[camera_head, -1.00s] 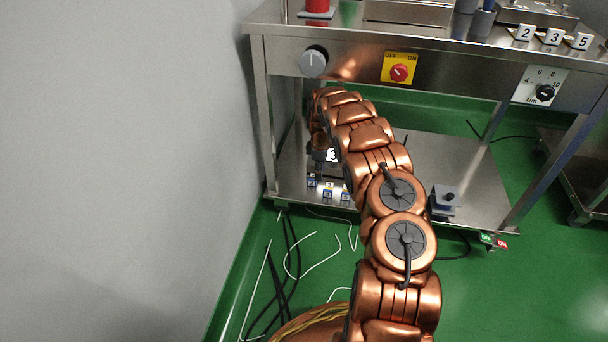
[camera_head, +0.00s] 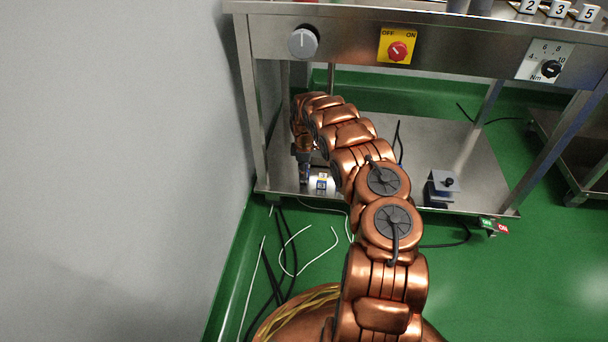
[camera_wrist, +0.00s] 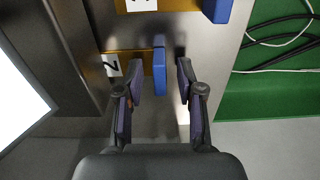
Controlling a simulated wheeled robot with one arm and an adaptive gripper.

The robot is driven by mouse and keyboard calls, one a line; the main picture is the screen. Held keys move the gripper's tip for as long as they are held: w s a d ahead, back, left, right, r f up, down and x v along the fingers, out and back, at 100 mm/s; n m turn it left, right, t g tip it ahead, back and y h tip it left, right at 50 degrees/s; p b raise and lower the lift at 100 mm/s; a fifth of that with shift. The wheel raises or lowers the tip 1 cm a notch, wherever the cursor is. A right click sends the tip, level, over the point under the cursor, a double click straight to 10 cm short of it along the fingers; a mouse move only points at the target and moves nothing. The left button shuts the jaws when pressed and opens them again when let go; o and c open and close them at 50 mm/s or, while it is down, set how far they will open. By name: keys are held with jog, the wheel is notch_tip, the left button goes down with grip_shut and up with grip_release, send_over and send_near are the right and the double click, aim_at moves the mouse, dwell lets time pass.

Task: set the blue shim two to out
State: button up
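In the wrist view, blue shim two (camera_wrist: 159,70) is an upright blue bar at the end of a brass-coloured block (camera_wrist: 135,62) beside a white label marked 2 (camera_wrist: 110,65). My gripper (camera_wrist: 157,78) is open, one dark finger on each side of the blue bar. A gap shows on both sides, wider on the right; whether the bar lies fully at fingertip depth I cannot tell. In the head view my arm reaches onto the bench's lower shelf; the gripper is small there and mostly hidden by my arm, near a blue-and-white tag (camera_head: 321,183).
A neighbouring blue shim (camera_wrist: 218,9) with a label that looks like 3 (camera_wrist: 141,4) sits at the top of the wrist view. A dark upright wall is close at left. The steel lower shelf (camera_head: 430,150) carries a small grey box (camera_head: 441,187). Cables lie on the green floor.

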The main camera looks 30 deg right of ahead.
jog(key=shift+f, duration=0.25)
jog(key=shift+c, duration=0.2)
grip_shut()
dwell(0.4)
